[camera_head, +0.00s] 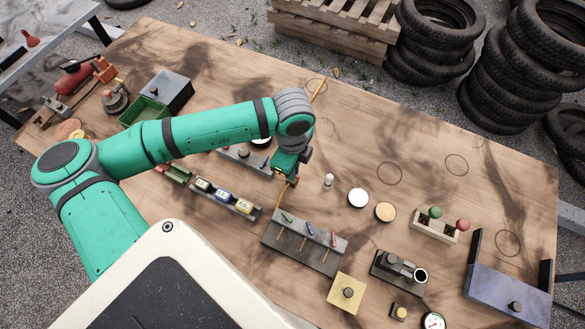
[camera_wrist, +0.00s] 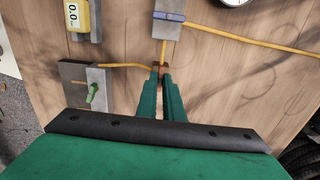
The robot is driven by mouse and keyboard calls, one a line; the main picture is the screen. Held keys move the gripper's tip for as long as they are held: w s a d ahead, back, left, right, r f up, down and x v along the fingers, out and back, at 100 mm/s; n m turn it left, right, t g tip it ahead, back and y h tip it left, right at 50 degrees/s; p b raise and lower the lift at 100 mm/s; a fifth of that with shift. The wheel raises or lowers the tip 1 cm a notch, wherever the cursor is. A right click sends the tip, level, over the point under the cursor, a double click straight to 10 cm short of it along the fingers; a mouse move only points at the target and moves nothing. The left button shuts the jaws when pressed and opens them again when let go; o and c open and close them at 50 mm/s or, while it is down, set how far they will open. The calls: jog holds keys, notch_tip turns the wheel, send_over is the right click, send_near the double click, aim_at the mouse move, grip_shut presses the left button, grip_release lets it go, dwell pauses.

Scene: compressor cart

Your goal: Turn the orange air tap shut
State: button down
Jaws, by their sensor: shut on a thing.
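My gripper (camera_head: 287,176) points down at the middle of the bench, and it also shows in the wrist view (camera_wrist: 161,68). Its two green fingers are close together, shut on the orange air tap (camera_head: 291,179), of which only a small bit of orange shows between and beside the fingertips. The fingers hide most of the tap, so its angle cannot be told. Yellow-orange pipe (camera_wrist: 125,66) meets the fingertips from the left, and another length comes from a grey block (camera_wrist: 164,30) with a blue handle.
A grey block (camera_head: 318,262) with green, blue and red handles stands close to the gripper. A row of small gauges (camera_head: 222,194) is to the left. A white knob (camera_head: 328,180) and round discs (camera_head: 358,198) lie to the right. Bench (camera_head: 420,160) beyond them is mostly clear.

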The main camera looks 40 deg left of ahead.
jog(key=shift+a, duration=0.1)
jog(key=c, duration=1.9)
grip_release()
notch_tip(320, 180, up, 11)
jog(key=shift+f, duration=0.15)
